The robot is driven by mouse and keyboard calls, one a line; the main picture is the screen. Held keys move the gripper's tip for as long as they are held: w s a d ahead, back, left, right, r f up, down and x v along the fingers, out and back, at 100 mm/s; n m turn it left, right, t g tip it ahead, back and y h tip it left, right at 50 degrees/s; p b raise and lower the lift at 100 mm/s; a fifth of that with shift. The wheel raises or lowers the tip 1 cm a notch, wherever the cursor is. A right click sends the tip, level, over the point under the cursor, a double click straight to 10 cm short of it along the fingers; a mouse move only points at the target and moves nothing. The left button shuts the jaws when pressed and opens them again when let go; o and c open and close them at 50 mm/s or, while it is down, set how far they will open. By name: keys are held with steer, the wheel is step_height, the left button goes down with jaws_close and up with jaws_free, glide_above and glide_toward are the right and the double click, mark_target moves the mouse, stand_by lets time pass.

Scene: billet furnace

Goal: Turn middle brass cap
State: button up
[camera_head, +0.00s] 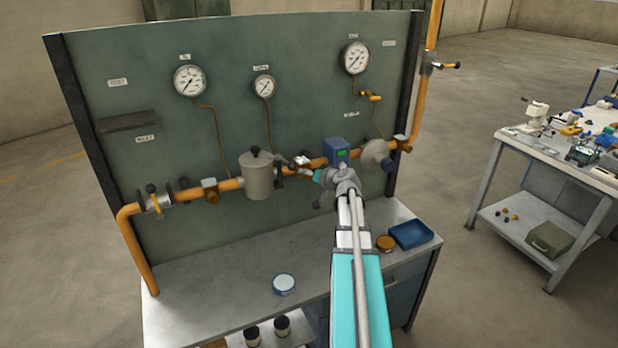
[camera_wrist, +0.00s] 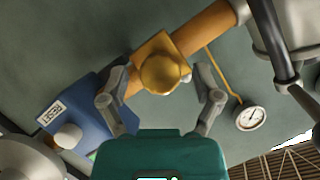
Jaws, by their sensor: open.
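The middle brass cap (camera_wrist: 162,75) sits on a square brass fitting on the orange pipe (camera_wrist: 205,35). In the wrist view it lies between the two fingers of my gripper (camera_wrist: 160,84), with a gap on each side. I cannot tell how far the fingertips reach along it. The fingers are spread and hold nothing. In the head view my gripper (camera_head: 306,170) is at the pipe, between the grey cylinder (camera_head: 258,176) and the blue box (camera_head: 336,151). My gripper and arm mostly hide the middle cap there.
Other brass fittings stand on the pipe at left (camera_head: 210,190) and right (camera_head: 400,143). A round grey valve body (camera_head: 376,156) is right of the blue box. The bench below holds a blue tray (camera_head: 411,234), an orange tin (camera_head: 385,243) and a white-lidded tin (camera_head: 284,284).

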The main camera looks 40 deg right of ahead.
steer(key=shift+w+f, duration=0.15)
steer(key=shift+w, duration=0.2)
